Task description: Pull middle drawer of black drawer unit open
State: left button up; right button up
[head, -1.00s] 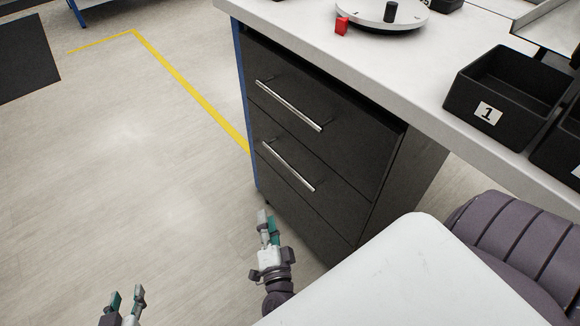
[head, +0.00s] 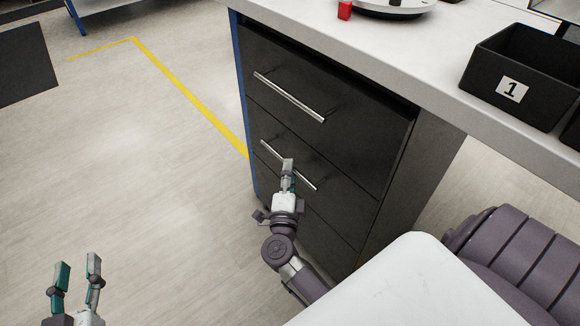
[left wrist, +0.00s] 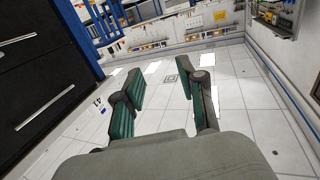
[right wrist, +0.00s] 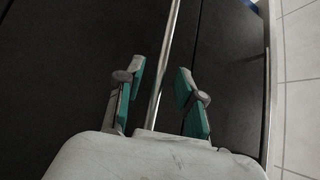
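The black drawer unit (head: 330,115) stands under the bench. Its drawers look shut. The top drawer has a silver bar handle (head: 290,97), and the middle drawer has another (head: 270,149). My right gripper (head: 287,168) is in front of the middle handle and hides part of it. In the right wrist view a silver bar handle (right wrist: 165,60) runs between the open fingers of my right gripper (right wrist: 160,90), with visible gaps on both sides. My left gripper (head: 77,268) is open and empty, away from the unit at the lower left. Two handles show in the left wrist view (left wrist: 45,107).
The white bench top (head: 440,85) overhangs the unit. The floor (head: 150,180) left of the unit is clear, with a yellow line (head: 190,85).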

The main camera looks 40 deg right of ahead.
jog(key=shift+x, duration=1.15)
grip_shut()
